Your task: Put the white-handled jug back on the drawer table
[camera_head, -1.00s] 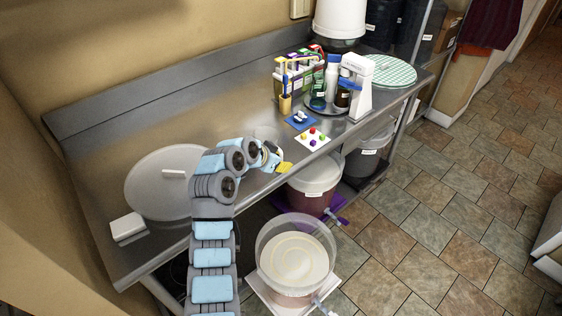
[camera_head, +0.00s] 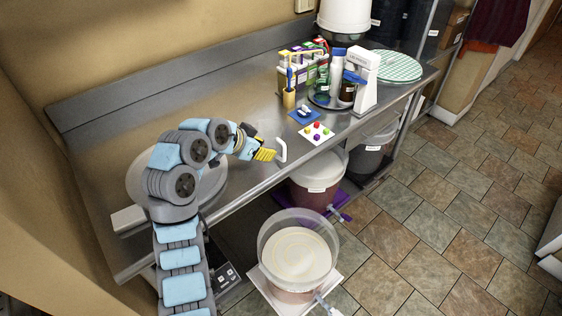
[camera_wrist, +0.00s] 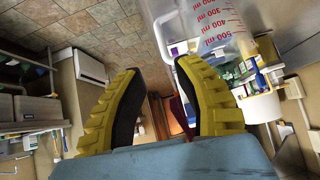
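The jug's white handle (camera_head: 281,150) shows in the head view just right of my gripper (camera_head: 265,154), near the front edge of the metal table (camera_head: 225,100). Its clear body is hard to make out there, and I cannot tell its exact contact with the table. In the wrist view the clear jug with red millilitre marks (camera_wrist: 215,20) is at the upper right, beyond the fingertips. My gripper's yellow fingers (camera_wrist: 152,75) are apart there with nothing between them.
An open bucket of pale liquid (camera_head: 296,252) stands on the floor below the table. A lidded bucket (camera_head: 317,180) is behind it. A card with coloured pieces (camera_head: 317,133), a blue mat (camera_head: 304,116) and a bottle tray (camera_head: 325,102) lie to the right. A round lid (camera_head: 140,180) lies left.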

